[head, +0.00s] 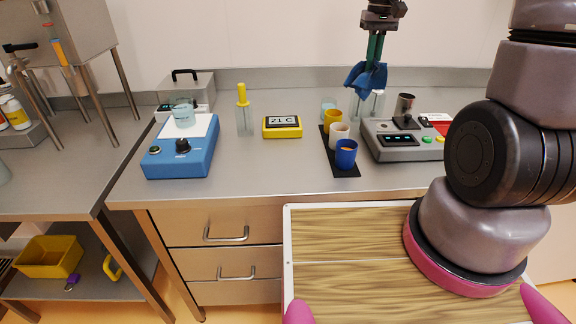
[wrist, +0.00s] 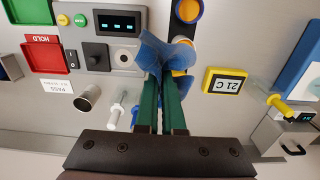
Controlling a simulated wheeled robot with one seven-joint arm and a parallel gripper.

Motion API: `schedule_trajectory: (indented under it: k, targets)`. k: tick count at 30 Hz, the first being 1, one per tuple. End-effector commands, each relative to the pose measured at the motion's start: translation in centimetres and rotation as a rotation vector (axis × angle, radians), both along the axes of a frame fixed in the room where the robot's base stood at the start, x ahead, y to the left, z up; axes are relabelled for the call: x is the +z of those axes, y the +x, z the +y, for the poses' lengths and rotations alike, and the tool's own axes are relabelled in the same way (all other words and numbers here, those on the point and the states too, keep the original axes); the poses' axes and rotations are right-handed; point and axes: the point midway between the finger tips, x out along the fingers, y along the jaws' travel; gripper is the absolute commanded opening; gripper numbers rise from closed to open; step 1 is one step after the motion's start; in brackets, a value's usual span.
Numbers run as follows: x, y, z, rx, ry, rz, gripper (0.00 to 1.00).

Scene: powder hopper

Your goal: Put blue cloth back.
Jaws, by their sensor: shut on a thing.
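A crumpled blue cloth (head: 367,79) hangs from my gripper (head: 373,62), in the air above the back of the steel bench. The dark green fingers are shut on it. In the wrist view the cloth (wrist: 152,50) bunches around the fingertips of my gripper (wrist: 160,78). There it hides part of the row of cups behind it. The cloth looks clear of the bench top and the things below it.
Below stand a black mat (head: 345,171) with yellow, white and blue cups, a grey control box (head: 377,146) and a metal cup (head: 404,103). To the left are a yellow timer-like display (head: 282,127), a blue stirrer (head: 181,158) and a yellow-topped bottle (head: 243,115). Bare bench lies at front centre.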

Motion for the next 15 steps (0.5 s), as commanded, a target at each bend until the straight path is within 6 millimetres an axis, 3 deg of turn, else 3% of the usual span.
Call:
schedule_trajectory:
  k: [3, 15]
  targets:
    - [-1.3, -1.3, 3.4, 0.008, 0.0, 0.003, 0.0]
    - [-7.0, -5.0, 13.4, 0.008, -0.001, 0.005, 0.0]
